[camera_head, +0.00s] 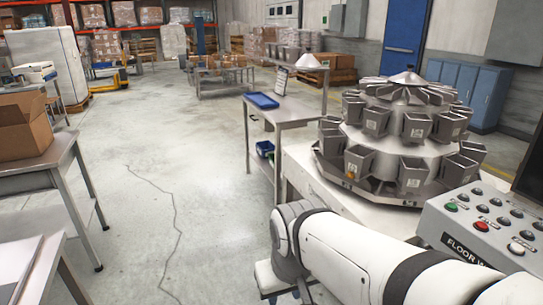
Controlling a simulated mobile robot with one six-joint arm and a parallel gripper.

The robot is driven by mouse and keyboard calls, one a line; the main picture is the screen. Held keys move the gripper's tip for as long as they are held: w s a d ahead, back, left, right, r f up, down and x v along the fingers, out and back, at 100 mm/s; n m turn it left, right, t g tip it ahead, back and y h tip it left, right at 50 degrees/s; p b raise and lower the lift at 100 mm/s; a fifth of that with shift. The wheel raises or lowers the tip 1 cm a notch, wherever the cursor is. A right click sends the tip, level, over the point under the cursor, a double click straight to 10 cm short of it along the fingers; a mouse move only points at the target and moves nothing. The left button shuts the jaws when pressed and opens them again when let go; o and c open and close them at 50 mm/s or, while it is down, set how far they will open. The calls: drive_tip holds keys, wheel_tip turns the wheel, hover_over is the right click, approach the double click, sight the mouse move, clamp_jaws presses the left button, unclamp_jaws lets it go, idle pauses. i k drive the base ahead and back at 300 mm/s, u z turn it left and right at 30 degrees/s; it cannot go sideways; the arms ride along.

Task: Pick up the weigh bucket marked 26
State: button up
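A round metal weigher (400,140) stands on a white base at the right. Rings of grey weigh buckets surround its cone, such as one at the front left (359,162), one at the front (411,171) and one higher up (417,127). Several buckets carry small pale labels, but the numbers are too small to read, so I cannot tell which is marked 26. My white arm crosses the lower right in front of the weigher's base.
A control panel (483,225) with buttons stands at the right, close to my arm. A metal side table (285,112) with a blue tray (261,101) is left of the weigher. A cardboard box (24,127) sits on a left table. The middle floor is clear.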

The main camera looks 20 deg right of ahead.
sight(359, 158)
drive_tip(key=u, duration=0.45)
drive_tip(key=i, duration=2.35)
drive_tip(key=z, duration=3.15)
drive_tip(key=i, duration=1)
drive_tip(key=z, duration=0.05)
